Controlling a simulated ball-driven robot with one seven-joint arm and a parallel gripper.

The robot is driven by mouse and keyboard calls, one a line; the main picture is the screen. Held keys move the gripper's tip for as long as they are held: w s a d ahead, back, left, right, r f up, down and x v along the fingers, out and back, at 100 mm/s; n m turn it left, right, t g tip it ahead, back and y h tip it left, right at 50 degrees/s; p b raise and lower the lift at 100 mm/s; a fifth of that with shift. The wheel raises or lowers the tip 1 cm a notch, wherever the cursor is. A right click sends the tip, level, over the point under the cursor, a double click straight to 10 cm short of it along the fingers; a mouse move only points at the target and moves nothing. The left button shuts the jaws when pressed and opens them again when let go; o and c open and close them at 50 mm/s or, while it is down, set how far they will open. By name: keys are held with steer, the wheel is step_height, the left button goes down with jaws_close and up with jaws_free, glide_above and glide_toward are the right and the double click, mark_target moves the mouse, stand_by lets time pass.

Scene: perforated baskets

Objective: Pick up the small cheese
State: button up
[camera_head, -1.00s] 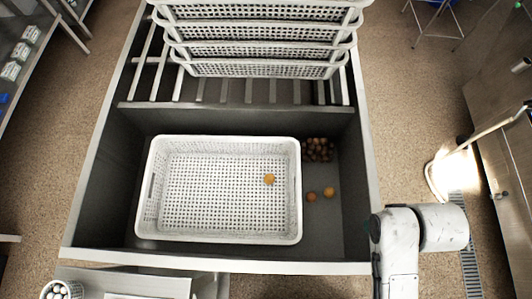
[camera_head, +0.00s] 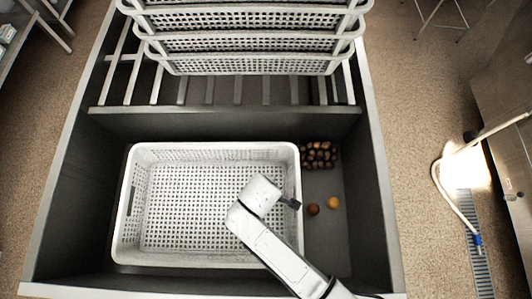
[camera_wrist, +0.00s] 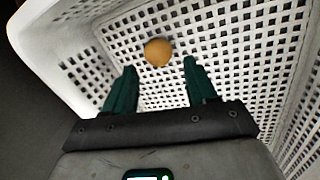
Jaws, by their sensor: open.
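A small round orange-yellow cheese (camera_wrist: 158,52) lies on the perforated floor of the white basket (camera_head: 212,152). In the wrist view it shows just beyond and between my gripper's (camera_wrist: 160,68) green fingertips, not between the fingers. My gripper is open and empty, above the basket floor, which also shows in the wrist view (camera_wrist: 240,25). In the head view my arm covers the right part of the basket and hides this cheese.
The basket stands in a dark grey, deep-walled bin (camera_head: 385,190). Several dark brown round items (camera_head: 318,155) sit in the bin at the basket's upper right. A stack of white baskets (camera_head: 250,45) stands on rails behind. The basket walls rise around my gripper.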

steer(key=shift+x, duration=3.3)
steer(key=shift+w+a, duration=0.1)
steer(key=shift+w, duration=0.05)
steer(key=shift+c, duration=0.4)
steer(key=c, duration=0.7)
